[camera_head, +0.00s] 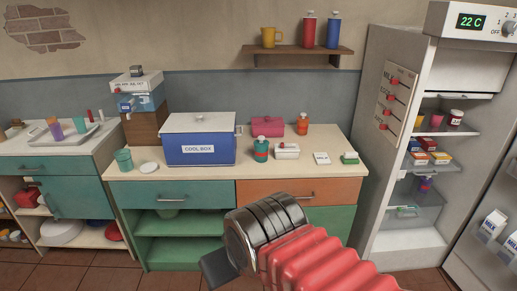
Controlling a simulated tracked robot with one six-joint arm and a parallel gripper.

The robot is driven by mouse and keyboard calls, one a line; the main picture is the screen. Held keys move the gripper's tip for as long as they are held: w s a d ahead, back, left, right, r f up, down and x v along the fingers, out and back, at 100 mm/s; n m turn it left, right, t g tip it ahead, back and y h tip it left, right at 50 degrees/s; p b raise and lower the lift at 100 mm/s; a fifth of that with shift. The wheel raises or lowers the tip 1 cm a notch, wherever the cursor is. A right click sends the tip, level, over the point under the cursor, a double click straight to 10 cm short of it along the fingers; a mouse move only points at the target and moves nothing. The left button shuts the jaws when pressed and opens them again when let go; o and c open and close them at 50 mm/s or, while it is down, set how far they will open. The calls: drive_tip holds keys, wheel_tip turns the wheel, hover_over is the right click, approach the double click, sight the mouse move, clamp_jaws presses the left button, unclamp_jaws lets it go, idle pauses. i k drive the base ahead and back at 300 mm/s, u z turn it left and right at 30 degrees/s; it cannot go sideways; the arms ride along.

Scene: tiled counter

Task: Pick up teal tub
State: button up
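A small teal tub (124,160) stands upright on the counter, left of the blue cool box and beside a white round lid. My gripper (217,268) is low in the picture, in front of the counter and well apart from the tub. Only a dark part of it shows at the end of my arm, past the metal wrist. Its fingers are mostly hidden, so I cannot tell whether it is open or shut.
The cool box (200,148) fills the counter's middle left. A white lid (149,167) lies close to the tub. An open fridge (430,150) stands at right.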

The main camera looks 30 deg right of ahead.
sight(261, 154)
drive_tip(key=u, duration=0.05)
drive_tip(key=i, duration=1.65)
